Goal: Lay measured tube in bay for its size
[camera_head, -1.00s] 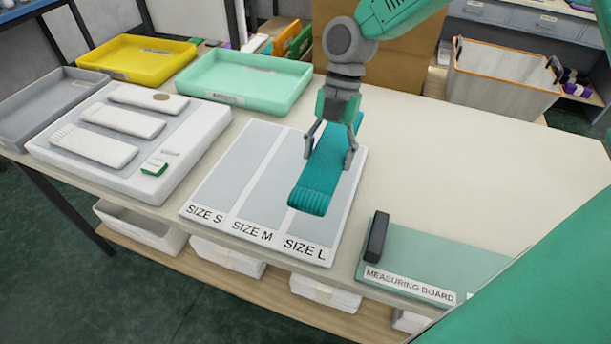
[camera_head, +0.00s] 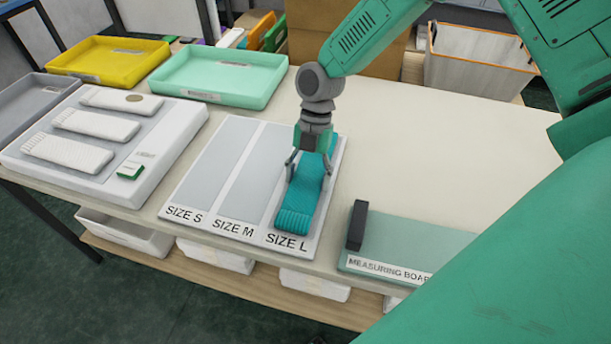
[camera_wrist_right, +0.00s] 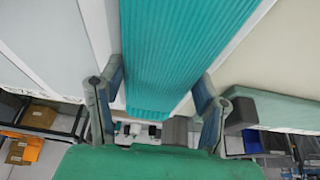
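The teal ribbed tube (camera_head: 300,203) lies lengthwise over the SIZE L bay of the white sizing board (camera_head: 233,182), its near end just behind the SIZE L label (camera_head: 287,242). It looks down in the bay or very close above it; I cannot tell which. My right gripper (camera_head: 309,178) is above the tube with a finger along each side edge. In the right wrist view the tube (camera_wrist_right: 180,50) runs between both fingers (camera_wrist_right: 160,100), which appear to touch its edges. The SIZE S bay (camera_head: 208,165) and SIZE M bay (camera_head: 250,175) are empty. My left gripper is not in view.
The measuring board (camera_head: 410,243), with a dark upright block (camera_head: 356,225), is right of the bays and empty. A white tray (camera_head: 150,188) with pale ribbed pieces stands left. Green (camera_head: 262,95) and yellow (camera_head: 75,75) trays stand behind. The table's right side is clear.

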